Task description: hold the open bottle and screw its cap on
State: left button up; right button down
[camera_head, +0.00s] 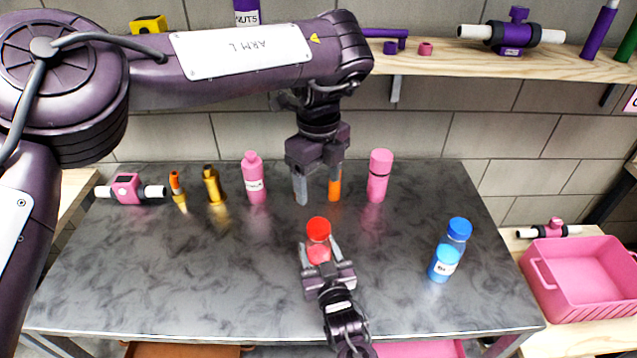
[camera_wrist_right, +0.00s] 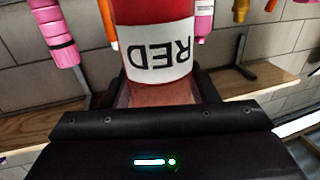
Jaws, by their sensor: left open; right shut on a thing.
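My right gripper (camera_head: 319,254) is shut on a red bottle (camera_head: 318,252) that stands upright above the front middle of the table. Its round red top (camera_head: 318,228) faces up; I cannot tell whether this is a separate cap. In the right wrist view the bottle (camera_wrist_right: 157,48) fills the middle, with a white label reading RED upside down. My left gripper (camera_head: 317,190) is open behind the red bottle and apart from it, pointing down. An orange thing (camera_head: 335,188) shows at its right finger; I cannot tell that it is held.
A pink bottle (camera_head: 253,180), a pink capped bottle (camera_head: 379,177) and gold pieces (camera_head: 214,186) stand along the back. A pink crate (camera_head: 585,280) is at the far right. A wooden shelf (camera_head: 450,58) crosses above.

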jog(key=shift+c, duration=2.3)
grip_release()
jog(key=b+v, duration=0.1)
jog(key=v, duration=0.6)
jog(key=shift+s, duration=0.4)
jog(key=shift+d, duration=0.1)
